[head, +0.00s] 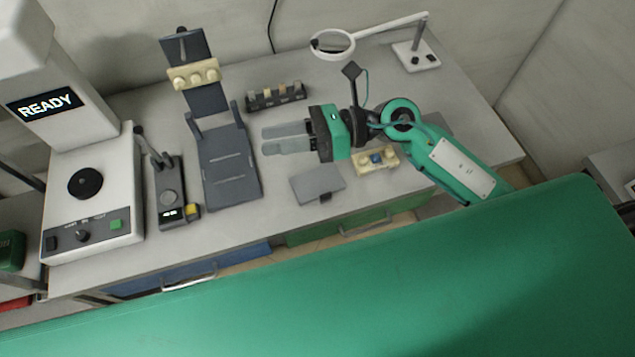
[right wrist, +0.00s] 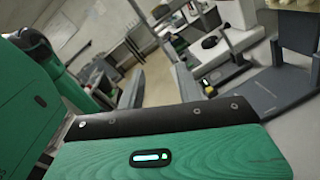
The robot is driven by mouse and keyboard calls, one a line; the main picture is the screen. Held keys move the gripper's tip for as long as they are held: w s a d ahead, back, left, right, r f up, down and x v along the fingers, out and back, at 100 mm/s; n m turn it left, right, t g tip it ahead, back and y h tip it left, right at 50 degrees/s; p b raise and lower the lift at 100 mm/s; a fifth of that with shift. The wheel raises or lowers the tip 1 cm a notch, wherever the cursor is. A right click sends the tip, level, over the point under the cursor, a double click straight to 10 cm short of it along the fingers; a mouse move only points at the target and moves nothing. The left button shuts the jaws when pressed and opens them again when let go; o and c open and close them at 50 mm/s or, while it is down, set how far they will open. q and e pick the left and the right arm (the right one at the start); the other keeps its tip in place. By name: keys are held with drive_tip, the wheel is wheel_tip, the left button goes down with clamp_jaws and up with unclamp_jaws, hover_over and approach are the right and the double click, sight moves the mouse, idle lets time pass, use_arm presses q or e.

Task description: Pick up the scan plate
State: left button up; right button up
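A flat grey plate (head: 318,184) with a small dark tab at its front edge lies on the table, near the front; it looks like the scan plate. My right gripper (head: 264,141) is above the table, behind and left of this plate, with its fingers pointing left. Its two grey fingers are apart with nothing visible between them; they also show in the right wrist view (right wrist: 157,88). I cannot make out the plate in the right wrist view. My left gripper is not in view.
A dark cradle (head: 230,165) stands left of the gripper, with a cream knobbed block (head: 193,75) behind. A black rack (head: 276,98) and magnifier lamp (head: 332,44) are at the back. A cream block with a blue button (head: 376,160) is right of the plate. The READY machine (head: 90,190) stands left.

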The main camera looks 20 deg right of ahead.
drive_tip(key=d+f+n+g+h, duration=0.3)
drive_tip(key=d+f+n+h, duration=0.25)
drive_tip(key=f+h, duration=0.2)
drive_tip(key=n+h, duration=0.2)
drive_tip(key=h, duration=0.4)
approach(326, 195)
drive_tip(key=f, duration=0.1)
drive_tip(key=a+f+p, duration=0.1)
drive_tip(key=f+p, duration=0.1)
drive_tip(key=shift+s+a+f+t, duration=0.1)
drive_tip(key=shift+s+a+t, duration=0.15)
drive_tip(key=shift+s+t, duration=0.05)
drive_tip(key=p+x, duration=0.2)
drive_tip(key=x, duration=0.2)
drive_tip(key=shift+s, duration=0.1)
drive_tip(key=shift+a+f, duration=0.1)
drive_tip(key=shift+f, duration=0.45)
clamp_jaws()
